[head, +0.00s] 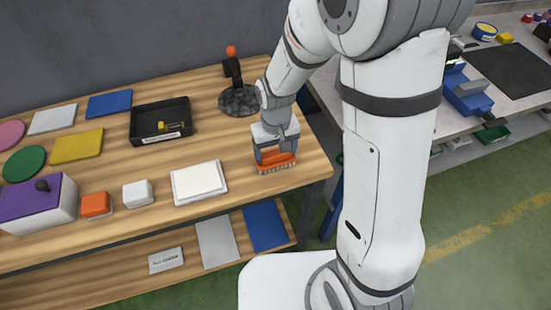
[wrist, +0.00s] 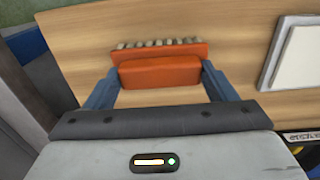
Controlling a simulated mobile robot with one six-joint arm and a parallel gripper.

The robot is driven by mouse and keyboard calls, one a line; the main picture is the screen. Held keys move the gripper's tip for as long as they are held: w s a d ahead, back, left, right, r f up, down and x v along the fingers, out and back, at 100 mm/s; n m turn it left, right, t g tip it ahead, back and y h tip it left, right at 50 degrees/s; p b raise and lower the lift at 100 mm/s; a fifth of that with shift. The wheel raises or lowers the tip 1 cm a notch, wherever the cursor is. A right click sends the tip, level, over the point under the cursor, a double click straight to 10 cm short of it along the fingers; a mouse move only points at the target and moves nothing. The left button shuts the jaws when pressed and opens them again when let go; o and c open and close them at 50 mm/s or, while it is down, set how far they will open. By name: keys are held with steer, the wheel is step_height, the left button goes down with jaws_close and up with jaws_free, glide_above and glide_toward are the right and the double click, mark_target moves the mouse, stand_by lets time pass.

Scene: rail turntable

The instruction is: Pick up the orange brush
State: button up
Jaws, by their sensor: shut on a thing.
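The orange brush (head: 277,163) is near the right front edge of the wooden table in the head view. It has an orange body and a row of pale bristles along one side. In the wrist view the brush (wrist: 160,72) lies between the blue fingers of my gripper (wrist: 158,80). My gripper (head: 274,156) is shut on the brush from above in the head view. Whether the brush touches the tabletop is hard to tell.
A white square pad (head: 198,182) lies left of the brush. A black tray (head: 161,122) and a dark stand with an orange ball (head: 238,98) are farther back. White and orange blocks (head: 96,205) stand at the left. The table's right edge is close.

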mark_target(276, 153)
steer(key=shift+c, duration=0.4)
step_height(276, 153, up, 10)
steer(key=o, duration=0.5)
steer(key=c, duration=0.4)
